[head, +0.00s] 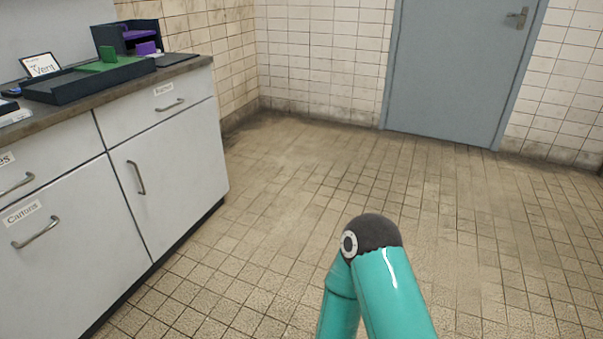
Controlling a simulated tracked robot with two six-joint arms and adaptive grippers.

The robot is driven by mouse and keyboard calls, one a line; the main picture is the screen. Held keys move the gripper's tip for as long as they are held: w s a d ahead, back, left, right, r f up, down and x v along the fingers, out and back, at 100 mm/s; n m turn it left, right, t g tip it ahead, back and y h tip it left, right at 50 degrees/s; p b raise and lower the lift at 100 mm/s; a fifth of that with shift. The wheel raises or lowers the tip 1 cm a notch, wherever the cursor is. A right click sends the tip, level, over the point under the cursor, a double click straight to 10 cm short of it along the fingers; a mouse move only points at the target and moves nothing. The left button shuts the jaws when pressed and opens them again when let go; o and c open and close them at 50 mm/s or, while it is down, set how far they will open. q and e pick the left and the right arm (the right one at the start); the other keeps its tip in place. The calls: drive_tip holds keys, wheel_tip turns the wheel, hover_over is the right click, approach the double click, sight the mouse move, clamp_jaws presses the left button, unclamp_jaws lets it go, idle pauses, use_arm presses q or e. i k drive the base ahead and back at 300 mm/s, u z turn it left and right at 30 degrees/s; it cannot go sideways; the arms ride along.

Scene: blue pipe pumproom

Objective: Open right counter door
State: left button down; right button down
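The grey-white counter (60,195) stands along the left side of the head view. Its right door (178,180) is closed, flush with the front, and has a vertical metal handle (136,178) near its left edge. A drawer (150,106) with a small label and a metal handle (170,104) sits above that door, also closed. Neither of my grippers is in view. Only a teal link of one of my arms with a dark elbow joint shows at the bottom, over the floor and apart from the counter.
On the countertop (190,66) are a dark tray (85,85) with a green piece, a dark box with purple parts (128,38) and a small sign (40,64). The tiled floor (280,200) before the counter is clear. A grey-blue room door (455,70) is shut at the back.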

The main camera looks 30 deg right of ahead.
sight(170, 175)
drive_tip(key=z, duration=0.55)
drive_tip(key=i, duration=1.9)
drive_tip(key=u, duration=0.35)
